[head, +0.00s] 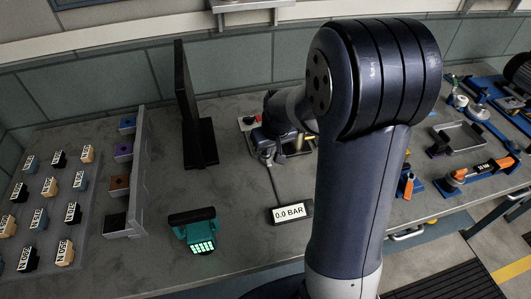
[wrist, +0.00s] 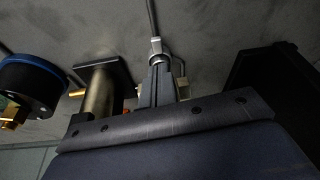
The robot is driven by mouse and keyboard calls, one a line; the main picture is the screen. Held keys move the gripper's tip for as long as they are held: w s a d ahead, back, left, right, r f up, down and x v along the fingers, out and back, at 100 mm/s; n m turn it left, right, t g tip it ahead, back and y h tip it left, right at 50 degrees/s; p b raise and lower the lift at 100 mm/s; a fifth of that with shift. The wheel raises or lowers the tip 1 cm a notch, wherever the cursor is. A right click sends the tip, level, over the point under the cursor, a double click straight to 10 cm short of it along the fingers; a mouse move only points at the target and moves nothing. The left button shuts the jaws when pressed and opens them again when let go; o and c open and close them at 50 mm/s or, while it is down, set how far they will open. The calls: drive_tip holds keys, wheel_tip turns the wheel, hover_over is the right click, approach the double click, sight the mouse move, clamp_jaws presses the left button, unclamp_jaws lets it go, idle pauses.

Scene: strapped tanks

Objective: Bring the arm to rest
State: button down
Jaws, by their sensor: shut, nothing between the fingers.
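My arm rises in the right middle of the head view, its large dark blue elbow hiding part of the bench. My gripper (head: 267,157) is at the far end of the arm, low over the middle of the bench. In the wrist view the gripper fingers (wrist: 157,72) are together with nothing between them. Just past the fingertips is a small metal fitting (wrist: 156,46) with a cable or hose leading away; I cannot tell whether they touch. A brass cylinder (wrist: 100,92) on a dark square plate stands just left of the fingers.
A dark upright panel (head: 190,105) stands left of the gripper. In front are a 0.0 BAR display (head: 290,213) and a teal keypad device (head: 195,230). Labelled blocks (head: 38,217) fill the left. A grey tray (head: 460,138) and an orange tool (head: 483,168) lie right. Bare bench shows around the keypad.

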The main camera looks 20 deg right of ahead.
drive_tip(key=shift+r, duration=0.65)
drive_tip(key=shift+f, duration=0.1)
